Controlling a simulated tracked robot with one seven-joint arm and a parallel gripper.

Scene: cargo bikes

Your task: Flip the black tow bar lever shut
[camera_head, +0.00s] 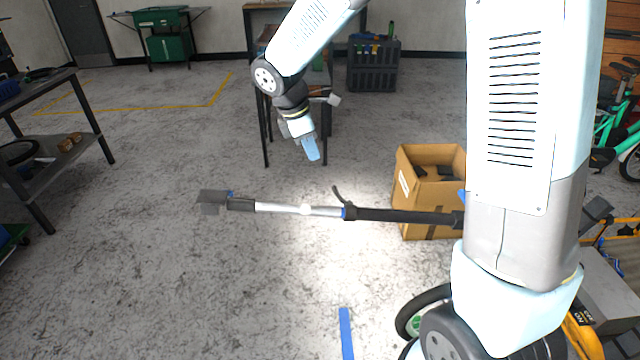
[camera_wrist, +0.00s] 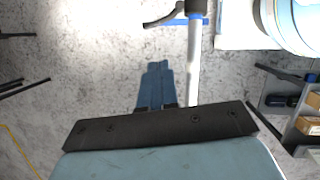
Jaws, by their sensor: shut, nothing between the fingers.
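The tow bar (camera_head: 300,209) runs level across the middle of the head view, with a silver tube on the left and a black tube on the right. The black lever (camera_head: 340,195) sticks up and to the left from the black clamp with a blue band, angled away from the bar. It also shows at the top of the wrist view (camera_wrist: 163,18), beside the silver tube (camera_wrist: 193,60). My gripper (camera_head: 312,153) is shut and empty, its blue fingers pointing down above the bar, apart from the lever. The blue fingers (camera_wrist: 156,72) show together in the wrist view.
An open cardboard box (camera_head: 411,215) stands behind the bar's right part. A dark table (camera_head: 267,110) stands behind my gripper. A shelf table (camera_head: 95,120) stands at the left. A blue strip (camera_head: 346,332) shows low in the picture. The floor left of the bar is clear.

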